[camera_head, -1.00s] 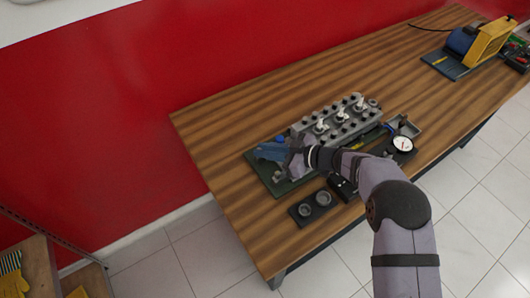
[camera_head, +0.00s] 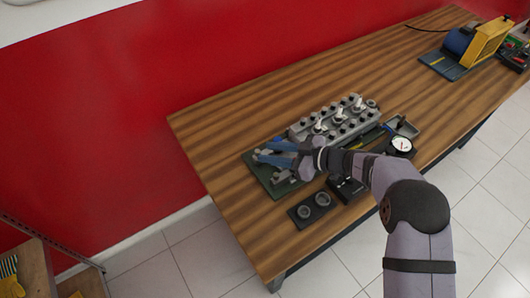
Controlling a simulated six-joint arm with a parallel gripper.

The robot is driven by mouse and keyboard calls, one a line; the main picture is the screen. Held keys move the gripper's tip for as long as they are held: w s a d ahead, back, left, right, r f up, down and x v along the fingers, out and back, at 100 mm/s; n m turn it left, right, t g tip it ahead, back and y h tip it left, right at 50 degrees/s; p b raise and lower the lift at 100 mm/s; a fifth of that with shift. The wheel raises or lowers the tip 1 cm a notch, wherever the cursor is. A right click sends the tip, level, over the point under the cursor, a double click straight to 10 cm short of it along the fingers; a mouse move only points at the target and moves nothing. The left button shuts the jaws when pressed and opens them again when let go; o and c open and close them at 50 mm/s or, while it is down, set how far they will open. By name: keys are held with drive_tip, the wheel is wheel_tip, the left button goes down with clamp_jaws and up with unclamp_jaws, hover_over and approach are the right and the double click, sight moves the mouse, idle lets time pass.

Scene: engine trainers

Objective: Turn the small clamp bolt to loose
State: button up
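My gripper (camera_head: 262,152) is over the left part of a dark green board (camera_head: 258,170). Its two blue fingers point left and show apart, with a gap between them and nothing seen held. A grey fixture (camera_head: 282,177) stands on the board just below the fingers. The small clamp bolt cannot be made out; it may be too small or hidden by the gripper. A grey engine head (camera_head: 330,120) with several dark bolts and white-topped parts lies to the right of the gripper.
A black block with two round sockets (camera_head: 312,207) lies near the table's front edge. A dial gauge (camera_head: 401,145), a grey tray (camera_head: 404,127) and a black box (camera_head: 347,188) stand nearby. A yellow and blue machine (camera_head: 478,45) is far right. The wooden table (camera_head: 215,140) is clear at left.

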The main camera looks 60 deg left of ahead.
drive_tip(key=shift+b+v, duration=0.5)
drive_tip(key=shift+v, duration=1.65)
